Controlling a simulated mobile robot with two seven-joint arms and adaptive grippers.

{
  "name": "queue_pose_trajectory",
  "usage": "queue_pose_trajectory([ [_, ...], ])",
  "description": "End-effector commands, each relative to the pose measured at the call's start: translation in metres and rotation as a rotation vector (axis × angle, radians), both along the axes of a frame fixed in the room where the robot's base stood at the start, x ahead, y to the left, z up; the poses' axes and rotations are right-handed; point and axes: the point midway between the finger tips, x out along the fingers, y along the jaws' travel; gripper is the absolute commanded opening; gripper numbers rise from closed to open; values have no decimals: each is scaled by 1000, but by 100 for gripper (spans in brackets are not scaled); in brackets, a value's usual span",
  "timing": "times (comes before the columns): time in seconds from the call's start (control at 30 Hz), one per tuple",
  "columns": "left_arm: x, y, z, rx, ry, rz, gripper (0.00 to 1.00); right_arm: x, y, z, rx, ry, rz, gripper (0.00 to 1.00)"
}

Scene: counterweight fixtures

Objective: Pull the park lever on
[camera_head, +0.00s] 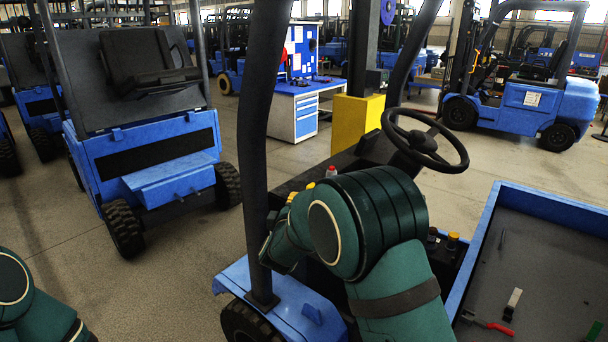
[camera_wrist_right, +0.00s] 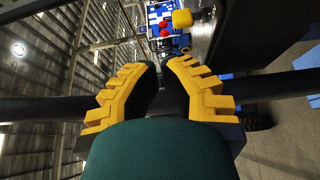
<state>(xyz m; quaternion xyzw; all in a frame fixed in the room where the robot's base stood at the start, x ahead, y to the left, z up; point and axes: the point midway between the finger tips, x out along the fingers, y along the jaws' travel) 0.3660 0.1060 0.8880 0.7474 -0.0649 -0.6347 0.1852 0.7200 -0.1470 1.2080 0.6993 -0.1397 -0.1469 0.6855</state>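I cannot make out the park lever for certain in either view. The vehicle with a black steering wheel (camera_head: 425,140) stands in front of me, and my right arm hides much of its dashboard. My right gripper (camera_head: 290,196) is mostly hidden behind its own wrist, close to the vehicle's black front post (camera_head: 262,130). In the wrist view the yellow fingers of my right gripper (camera_wrist_right: 162,66) stand apart with a narrow gap, and nothing clear is held. The dark post (camera_wrist_right: 275,86) crosses behind them; contact cannot be told. My left gripper is out of view.
A yellow-topped knob (camera_head: 453,238) sits right of my right arm. A blue-rimmed tray (camera_head: 545,250) with a few tools lies at the right. A blue vehicle (camera_head: 150,165) stands at the left, and a blue forklift (camera_head: 535,100) at the back right. Open floor lies between.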

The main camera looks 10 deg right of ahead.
Motion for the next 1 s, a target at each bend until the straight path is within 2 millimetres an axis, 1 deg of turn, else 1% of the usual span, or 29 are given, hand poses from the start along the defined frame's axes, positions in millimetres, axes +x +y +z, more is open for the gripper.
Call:
queue_pose_trajectory([
  [0.03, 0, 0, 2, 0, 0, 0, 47, 1, 0, 6, -13, -4, -4, 0],
  [0.1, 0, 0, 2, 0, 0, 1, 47, 1, 0, 8, -22, -7, -8, 0],
  [0.4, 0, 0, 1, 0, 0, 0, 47, 1, 0, 7, -22, -6, -8, 0],
  [0.53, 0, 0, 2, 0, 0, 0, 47, 7, -3, 7, -22, -6, -8, 0],
  [0.67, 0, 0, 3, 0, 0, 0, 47, 23, -10, 7, -22, -5, -10, 0],
  [0.8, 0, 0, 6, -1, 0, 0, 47, 46, -21, 7, -22, -7, -10, 0],
  [1.0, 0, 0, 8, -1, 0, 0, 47, 73, -32, 7, -21, -6, -8, 0],
])
